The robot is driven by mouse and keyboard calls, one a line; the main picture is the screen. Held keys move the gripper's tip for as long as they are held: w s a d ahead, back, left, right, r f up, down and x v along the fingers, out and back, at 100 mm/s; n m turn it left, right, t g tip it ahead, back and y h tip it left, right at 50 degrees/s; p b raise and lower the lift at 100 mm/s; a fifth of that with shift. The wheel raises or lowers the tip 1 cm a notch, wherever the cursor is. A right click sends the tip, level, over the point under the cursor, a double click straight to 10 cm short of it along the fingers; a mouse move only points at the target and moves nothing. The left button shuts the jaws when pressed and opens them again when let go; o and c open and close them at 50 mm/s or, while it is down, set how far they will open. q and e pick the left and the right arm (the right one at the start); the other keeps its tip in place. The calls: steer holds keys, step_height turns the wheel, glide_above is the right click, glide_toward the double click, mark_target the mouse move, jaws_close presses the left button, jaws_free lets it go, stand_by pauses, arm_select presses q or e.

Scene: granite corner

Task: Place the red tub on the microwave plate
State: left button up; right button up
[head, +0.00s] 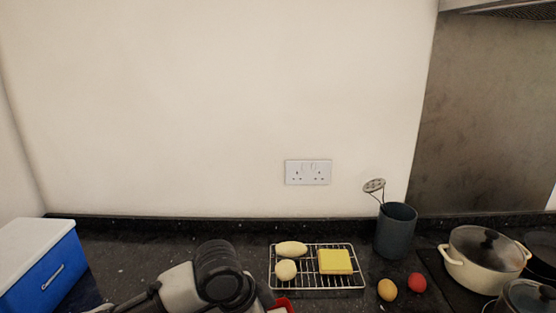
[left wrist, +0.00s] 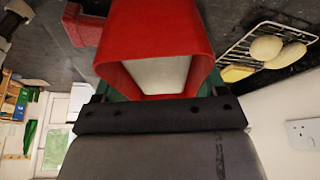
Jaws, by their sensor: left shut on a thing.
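The red tub (left wrist: 155,38) fills the top middle of the left wrist view, with its open end toward the camera and a pale inside. My left gripper (left wrist: 158,112) is shut on it; the fingertips are mostly hidden. In the head view only a small bit of the red tub (head: 284,303) shows at the bottom edge, beside my left arm and in front of the wire rack. The microwave plate is not visible in either view. My right gripper is not in view.
A wire rack (head: 318,287) holds pale oval items and a yellow block (head: 335,261). A blue cool box (head: 45,272) is at left. Dark counter between box and arm is clear.

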arm_select(q)
steer(key=a+n+t+y, duration=0.3)
steer(key=a+n+y, duration=0.1)
steer(key=a+n, duration=1)
steer(key=s, duration=0.1)
steer(key=s+a+r, duration=0.1)
steer(key=s, duration=0.3)
steer(key=shift+a+r, duration=0.15)
steer(key=shift+a, duration=0.2)
